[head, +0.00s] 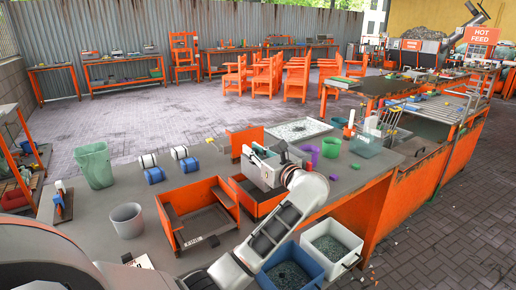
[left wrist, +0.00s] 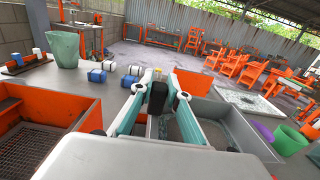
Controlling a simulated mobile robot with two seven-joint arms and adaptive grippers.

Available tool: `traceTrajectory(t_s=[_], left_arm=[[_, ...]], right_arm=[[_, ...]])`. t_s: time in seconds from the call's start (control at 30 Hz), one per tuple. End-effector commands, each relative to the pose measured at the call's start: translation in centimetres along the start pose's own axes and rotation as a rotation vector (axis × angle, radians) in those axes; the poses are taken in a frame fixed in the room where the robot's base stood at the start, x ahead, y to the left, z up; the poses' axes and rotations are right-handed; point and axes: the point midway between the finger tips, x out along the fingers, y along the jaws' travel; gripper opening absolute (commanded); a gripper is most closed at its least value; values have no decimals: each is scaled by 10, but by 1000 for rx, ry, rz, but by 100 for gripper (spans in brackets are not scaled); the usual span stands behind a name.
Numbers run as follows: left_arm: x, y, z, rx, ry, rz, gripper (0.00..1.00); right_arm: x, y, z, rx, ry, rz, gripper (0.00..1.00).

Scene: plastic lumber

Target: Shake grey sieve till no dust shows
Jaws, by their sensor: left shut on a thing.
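The grey sieve (head: 262,173) is a box-like frame with pale grey walls, held over the right-hand orange bin (head: 246,203) on the grey table. My left gripper (head: 270,157) is shut on a wall of it. In the left wrist view the gripper (left wrist: 166,88) shows at the near-left side of the sieve (left wrist: 222,108), with its fingers close together. Dark grey material shows inside the sieve, partly hidden by the fingers; I cannot tell how much is dust. The sieve's underside is hidden. My right gripper is not in view.
Another orange bin (head: 168,224) stands left of the sieve. A green bucket (head: 95,165), grey cup (head: 127,220) and blue-white rolls stand further left. A flake-filled tray (head: 322,127), purple cup (head: 309,153) and green cup (head: 331,147) lie right. Flake-filled bins (head: 332,243) stand below the table edge.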

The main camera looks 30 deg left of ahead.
Motion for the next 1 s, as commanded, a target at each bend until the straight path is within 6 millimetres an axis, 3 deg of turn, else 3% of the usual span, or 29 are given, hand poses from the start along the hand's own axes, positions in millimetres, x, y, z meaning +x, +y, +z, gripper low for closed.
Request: traceTrajectory(t_s=[0.2, 0.5, 0.53, 0.6, 1.0], left_arm=[[0, 24, 0, 1, 2, 1, 0], [0, 25, -1, 2, 2, 1, 0], [0, 25, -1, 2, 2, 1, 21], [0, 25, -1, 2, 2, 1, 33], [-5, 24, -1, 1, 2, 0, 33]], right_arm=[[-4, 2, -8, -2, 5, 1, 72], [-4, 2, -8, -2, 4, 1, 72], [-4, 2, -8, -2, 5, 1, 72], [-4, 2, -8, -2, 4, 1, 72], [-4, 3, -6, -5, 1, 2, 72]])
